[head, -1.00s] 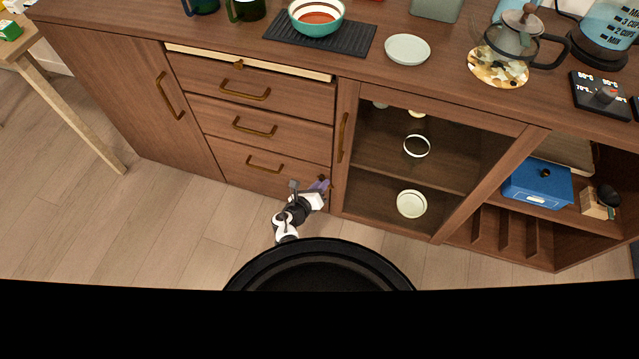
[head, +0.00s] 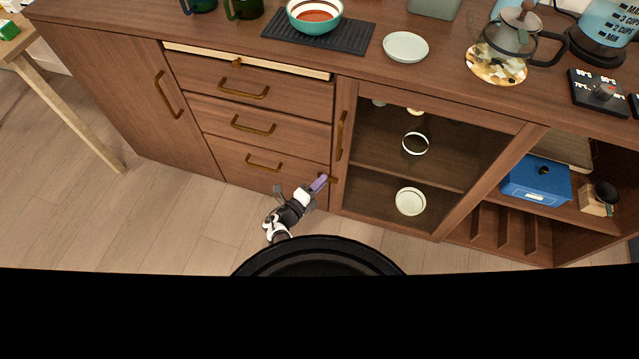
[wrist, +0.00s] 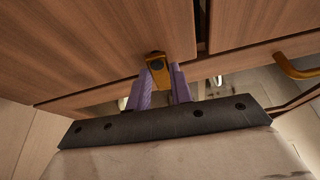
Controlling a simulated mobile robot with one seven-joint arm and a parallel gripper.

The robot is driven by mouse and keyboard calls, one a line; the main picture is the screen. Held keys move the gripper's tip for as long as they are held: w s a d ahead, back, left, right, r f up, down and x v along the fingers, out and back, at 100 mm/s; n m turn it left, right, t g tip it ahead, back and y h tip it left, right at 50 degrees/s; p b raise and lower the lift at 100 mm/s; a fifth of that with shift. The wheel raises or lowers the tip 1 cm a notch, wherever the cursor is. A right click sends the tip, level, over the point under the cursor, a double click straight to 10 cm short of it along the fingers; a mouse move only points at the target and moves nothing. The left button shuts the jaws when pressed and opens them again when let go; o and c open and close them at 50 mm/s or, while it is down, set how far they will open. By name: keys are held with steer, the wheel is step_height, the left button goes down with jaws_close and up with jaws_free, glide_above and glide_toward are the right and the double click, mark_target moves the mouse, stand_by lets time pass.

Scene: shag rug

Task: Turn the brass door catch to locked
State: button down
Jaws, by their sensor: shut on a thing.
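The brass door catch (wrist: 157,63) is a small rounded tab with a dark spot, on the wooden cabinet front in the wrist view. In the head view the catch (head: 332,180) is small, beside the lower left of the glass door. My gripper (wrist: 162,74) has its purple fingers on either side of the catch and is shut on it; the fingers hide part of the catch. In the head view my gripper (head: 321,183) reaches up and right to the catch from the floor side. The catch's exact angle is hard to tell from the head view.
The glass door (head: 387,160) with its upright handle (head: 342,137) is right of my gripper. Drawers with brass handles (head: 263,164) are to the left. An open shelf with a blue box (head: 537,183) is farther right. The floor (head: 190,215) in front is clear.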

steer(key=shift+w+r+n, duration=0.1)
steer(key=shift+r+n, duration=0.05)
steer(key=shift+n, duration=0.35)
steer(key=c, duration=1.2)
jaws_free()
steer(key=shift+c, duration=0.2)
steer(key=v, duration=1.4)
steer(key=shift+f, duration=0.35)
steer(key=shift+d, duration=0.1)
